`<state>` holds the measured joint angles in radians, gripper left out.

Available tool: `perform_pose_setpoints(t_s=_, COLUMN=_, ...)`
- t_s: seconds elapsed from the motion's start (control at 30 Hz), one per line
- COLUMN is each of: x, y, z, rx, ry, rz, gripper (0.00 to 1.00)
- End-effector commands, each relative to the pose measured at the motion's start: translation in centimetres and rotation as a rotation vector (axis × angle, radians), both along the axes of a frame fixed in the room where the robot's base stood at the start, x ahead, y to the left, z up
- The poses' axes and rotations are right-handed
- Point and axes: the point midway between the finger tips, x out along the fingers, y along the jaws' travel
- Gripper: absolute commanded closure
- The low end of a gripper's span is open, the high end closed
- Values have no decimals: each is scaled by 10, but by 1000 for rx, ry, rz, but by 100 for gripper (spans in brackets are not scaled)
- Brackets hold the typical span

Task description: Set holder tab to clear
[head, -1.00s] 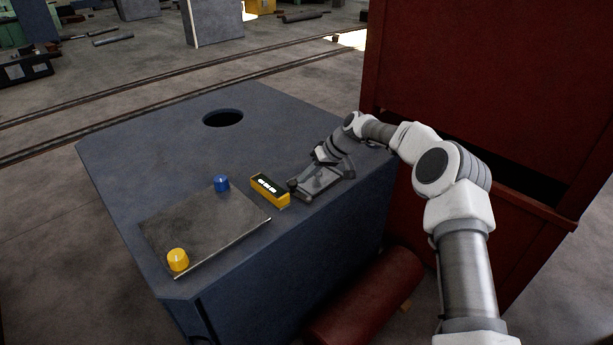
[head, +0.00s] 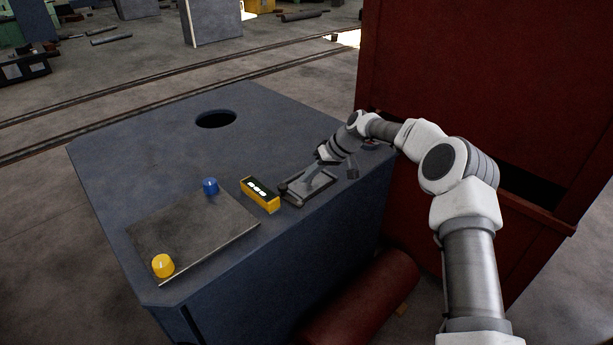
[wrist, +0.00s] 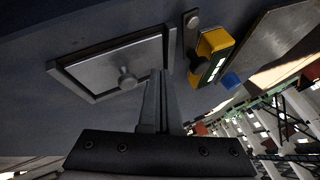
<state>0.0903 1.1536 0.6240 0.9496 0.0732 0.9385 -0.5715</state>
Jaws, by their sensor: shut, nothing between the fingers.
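A grey framed plate (head: 312,187) lies on the blue cabinet top near its front edge. In the wrist view the framed plate (wrist: 104,68) carries a small round knob (wrist: 127,79). A narrow grey tab (wrist: 190,42) with a round head lies between the frame and the yellow block; a dark knob (head: 283,187) shows at the frame's left end in the head view. I cannot tell for sure which part is the holder tab. My gripper (wrist: 160,78) is shut and empty, its fingertips by the frame's edge. In the head view my wrist is at the frame's far end.
A yellow block (head: 260,195) with white marks sits left of the frame. Further left is a grey plate (head: 190,235) with a blue cap (head: 210,186) and a yellow cap (head: 163,265). A round hole (head: 216,119) opens behind. A tall red panel (head: 470,90) stands right.

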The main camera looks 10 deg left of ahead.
Motion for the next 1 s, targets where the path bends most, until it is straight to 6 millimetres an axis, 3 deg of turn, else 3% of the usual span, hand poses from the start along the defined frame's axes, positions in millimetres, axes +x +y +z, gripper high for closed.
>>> perform_pose_setpoints(t_s=0.2, x=-1, y=-32, z=44, rx=-2, ry=-1, rz=-3, gripper=100)
perform_pose_setpoints(t_s=0.4, x=-3, y=-52, z=70, rx=-1, ry=0, rz=0, gripper=100)
perform_pose_setpoints(t_s=1.0, x=-5, y=-60, z=82, rx=-7, ry=-1, rz=1, gripper=100)
